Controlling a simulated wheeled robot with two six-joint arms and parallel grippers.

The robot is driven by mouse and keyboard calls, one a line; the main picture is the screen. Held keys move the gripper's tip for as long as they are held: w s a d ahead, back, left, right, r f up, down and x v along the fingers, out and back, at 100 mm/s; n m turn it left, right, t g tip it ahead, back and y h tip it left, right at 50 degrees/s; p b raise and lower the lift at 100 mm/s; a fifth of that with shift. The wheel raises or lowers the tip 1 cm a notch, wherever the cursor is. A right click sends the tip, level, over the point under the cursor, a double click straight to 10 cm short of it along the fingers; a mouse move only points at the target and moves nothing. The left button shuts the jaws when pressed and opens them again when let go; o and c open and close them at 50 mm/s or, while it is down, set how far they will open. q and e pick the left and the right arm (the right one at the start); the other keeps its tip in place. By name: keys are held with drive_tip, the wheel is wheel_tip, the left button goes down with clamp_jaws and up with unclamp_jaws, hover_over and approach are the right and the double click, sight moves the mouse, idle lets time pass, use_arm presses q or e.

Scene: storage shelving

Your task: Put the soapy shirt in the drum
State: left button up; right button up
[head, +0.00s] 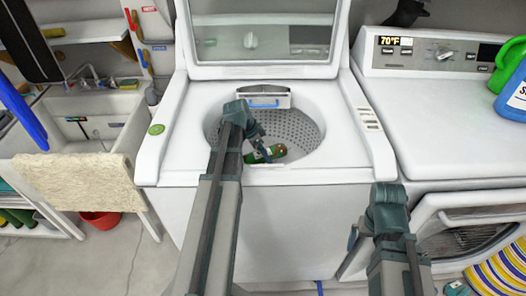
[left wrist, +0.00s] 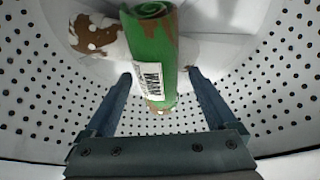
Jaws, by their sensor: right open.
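A green rolled cloth with brown stains and a white label (left wrist: 155,62), which may be the shirt, lies at the bottom of the washer drum (left wrist: 268,80). It also shows in the head view (head: 268,154), inside the drum opening (head: 305,128). My left gripper (left wrist: 163,80) reaches down into the drum. Its two fingers are spread, with the near part of the roll between or just beyond their tips; contact cannot be told. My right gripper (head: 352,240) is open and empty in front of the washer and dryer, low at the right.
The washer lid (head: 265,72) stands open behind the drum. A sink (head: 85,120) with a towel (head: 80,182) is at the left.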

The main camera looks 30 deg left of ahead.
use_arm(q)
drive_tip(key=shift+o, duration=0.3)
drive_tip(key=shift+r, duration=0.1)
drive_tip(key=shift+r+p, duration=0.4)
drive_tip(key=shift+p, duration=0.05)
drive_tip(key=p+v, duration=1)
drive_tip(key=v, duration=0.1)
drive_tip(key=shift+r+p, duration=0.35)
drive_tip(key=shift+p, duration=0.05)
drive_tip(key=shift+s+f, duration=0.1)
drive_tip(key=shift+f, duration=0.1)
drive_tip(key=b+x, duration=1.1)
drive_tip(key=x, duration=0.1)
drive_tip(key=shift+a+f+b, duration=0.1)
drive_tip(key=shift+f+b, duration=0.05)
drive_tip(key=shift+b, duration=0.15)
drive_tip(key=shift+s+r, duration=0.1)
drive_tip(key=shift+r, duration=0.15)
